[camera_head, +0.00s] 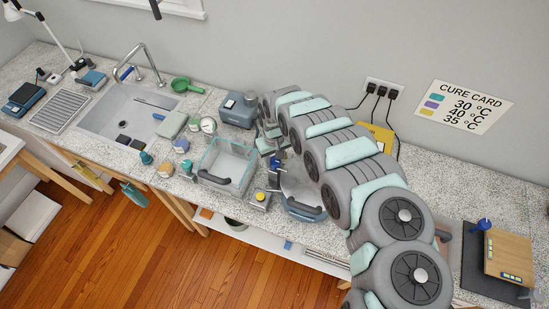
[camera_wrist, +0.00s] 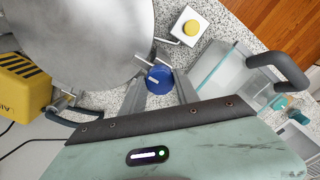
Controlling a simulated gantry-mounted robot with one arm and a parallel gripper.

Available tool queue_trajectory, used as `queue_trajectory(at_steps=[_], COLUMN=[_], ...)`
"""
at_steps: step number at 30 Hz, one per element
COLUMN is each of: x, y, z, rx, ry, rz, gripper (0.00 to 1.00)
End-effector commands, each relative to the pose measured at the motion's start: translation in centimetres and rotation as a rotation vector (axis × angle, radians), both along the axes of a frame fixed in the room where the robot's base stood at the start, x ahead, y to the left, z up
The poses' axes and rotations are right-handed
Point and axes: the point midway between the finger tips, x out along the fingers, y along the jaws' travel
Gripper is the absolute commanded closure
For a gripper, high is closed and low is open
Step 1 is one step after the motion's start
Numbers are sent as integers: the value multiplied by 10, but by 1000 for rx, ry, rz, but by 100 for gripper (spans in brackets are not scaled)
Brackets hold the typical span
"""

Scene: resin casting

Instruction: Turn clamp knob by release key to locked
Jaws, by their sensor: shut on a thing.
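A round blue clamp knob (camera_wrist: 158,76) with a pale pointer mark sits beside the rim of a large grey round vessel (camera_wrist: 75,45) in the wrist view. My gripper (camera_wrist: 160,84) has its two grey fingers on either side of this knob and is shut on it. In the head view my gripper (camera_head: 274,150) is by the vessel's left side and partly hidden by my arm. A yellow button on a white box (camera_wrist: 191,27), possibly the release key, stands close to the knob; it also shows in the head view (camera_head: 260,197).
A clear-walled tank (camera_head: 226,168) with a dark handle stands left of the vessel. A yellow device (camera_wrist: 24,82) is on the vessel's other side. Another blue knob (camera_head: 483,225) is by a wooden board at far right. The counter's right stretch has free room.

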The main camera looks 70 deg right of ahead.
Motion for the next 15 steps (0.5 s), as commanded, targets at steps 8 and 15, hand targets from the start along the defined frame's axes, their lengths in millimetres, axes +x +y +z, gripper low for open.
queue_trajectory(at_steps=[8,15], x=[0,0], y=[0,0], z=[1,1], rx=[-1,-1], ry=[-1,-1], rz=[12,12], gripper=[100,57])
